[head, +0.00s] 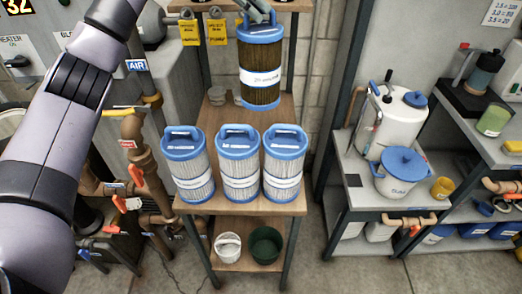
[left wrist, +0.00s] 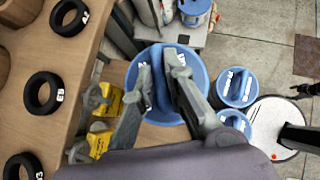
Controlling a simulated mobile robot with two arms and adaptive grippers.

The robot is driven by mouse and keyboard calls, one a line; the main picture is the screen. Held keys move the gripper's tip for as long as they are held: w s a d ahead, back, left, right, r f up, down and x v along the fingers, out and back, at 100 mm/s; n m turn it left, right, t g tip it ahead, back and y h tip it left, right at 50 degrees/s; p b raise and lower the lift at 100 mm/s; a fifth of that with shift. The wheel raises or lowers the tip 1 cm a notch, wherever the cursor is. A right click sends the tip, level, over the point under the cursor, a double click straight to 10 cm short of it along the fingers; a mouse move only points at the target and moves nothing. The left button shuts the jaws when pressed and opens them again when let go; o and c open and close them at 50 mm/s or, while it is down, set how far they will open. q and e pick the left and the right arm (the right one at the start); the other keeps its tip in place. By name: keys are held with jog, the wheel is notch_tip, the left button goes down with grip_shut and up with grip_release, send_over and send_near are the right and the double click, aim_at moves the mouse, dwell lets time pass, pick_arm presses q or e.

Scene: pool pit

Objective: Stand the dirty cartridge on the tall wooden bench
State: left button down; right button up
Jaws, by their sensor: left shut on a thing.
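The dirty cartridge (head: 261,88) has dark brown pleats, a white label band and blue end caps. It is upright over the back part of the wooden bench (head: 240,207). I cannot tell whether its base touches the wood. My left gripper (head: 258,14) is at its top, mostly cut off by the upper picture edge. In the left wrist view, the fingers of my left gripper (left wrist: 160,62) are shut on the handle of the blue cap (left wrist: 138,78).
Three cleaner white cartridges (head: 238,170) stand in a row along the bench's front. A higher wooden shelf (left wrist: 82,95) holds black rings (left wrist: 42,92). Yellow tags (head: 190,31) hang left of the cartridge. Pipes with red valves (head: 137,173) are left; a metal shelf (head: 365,190) is right.

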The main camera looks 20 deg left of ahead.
aim_at(256, 86)
pick_arm(q)
jog(key=f+p, duration=0.1)
jog(key=f, duration=0.4)
jog(key=f+p, duration=0.1)
jog(key=f, duration=0.5)
jog(key=f+p, duration=0.1)
jog(key=f, duration=0.4)
jog(key=shift+w+f, duration=0.25)
jog(key=shift+f, duration=0.1)
notch_tip(256, 86, down, 3)
jog(key=shift+s+r+p, duration=0.1)
jog(key=shift+p, duration=0.4)
jog(key=shift+f, duration=0.45)
jog(key=c, duration=2.1)
grip_release()
jog(key=shift+f, duration=0.15)
jog(key=o, duration=0.5)
jog(key=shift+c, duration=0.2)
